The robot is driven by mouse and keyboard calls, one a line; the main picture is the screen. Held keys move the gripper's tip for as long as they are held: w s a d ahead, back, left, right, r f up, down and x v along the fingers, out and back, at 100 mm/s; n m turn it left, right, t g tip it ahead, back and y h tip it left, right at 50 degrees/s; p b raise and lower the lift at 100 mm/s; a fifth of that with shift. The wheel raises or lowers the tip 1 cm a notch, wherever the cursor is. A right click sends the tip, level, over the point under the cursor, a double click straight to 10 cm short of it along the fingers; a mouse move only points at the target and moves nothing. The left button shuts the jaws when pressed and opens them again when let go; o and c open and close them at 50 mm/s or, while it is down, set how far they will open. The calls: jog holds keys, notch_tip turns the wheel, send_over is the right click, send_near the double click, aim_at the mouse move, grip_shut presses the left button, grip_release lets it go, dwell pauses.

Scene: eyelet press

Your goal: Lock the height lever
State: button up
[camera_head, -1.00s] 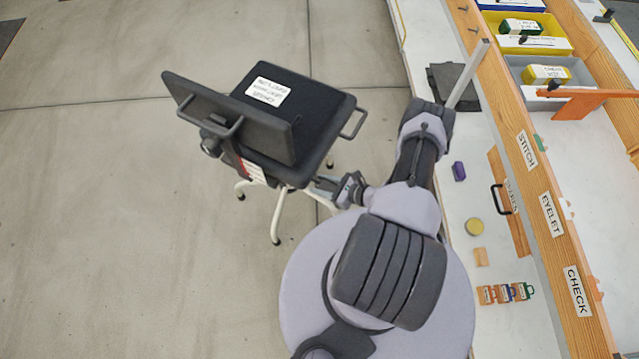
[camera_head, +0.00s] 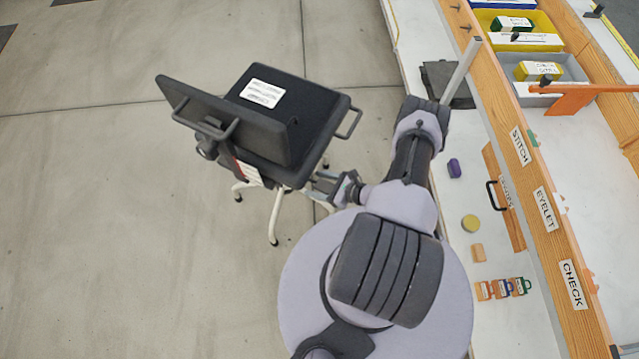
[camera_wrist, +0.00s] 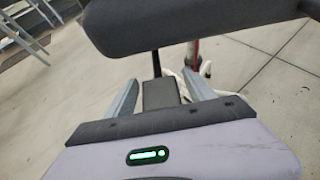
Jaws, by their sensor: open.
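A dark office chair (camera_head: 285,105) stands left of me, its black seat edge facing my arm. In the wrist view the dark seat (camera_wrist: 190,25) fills the top of the picture. My gripper (camera_head: 313,187) is open at the near-right underside of the seat; its two grey fingers (camera_wrist: 160,88) are spread in the wrist view, below the seat edge. A thin dark upright bar (camera_wrist: 156,63) shows under the seat, beyond the fingers; I cannot tell if it is the height lever. No lever is clearly visible in the head view, where the seat hides the mechanism.
The chair has white legs (camera_head: 275,220) and a label (camera_head: 261,92) on its seat. A workbench (camera_head: 480,330) with small parts and bins runs along the right. The concrete floor (camera_head: 110,230) on the left is clear.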

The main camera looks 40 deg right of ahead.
jog(key=p+v, duration=0.3)
jog(key=v, duration=1.4)
jog(key=shift+s+p, duration=0.2)
jog(key=shift+p, duration=0.2)
jog(key=shift+d+r, duration=0.15)
jog(key=shift+r, duration=0.05)
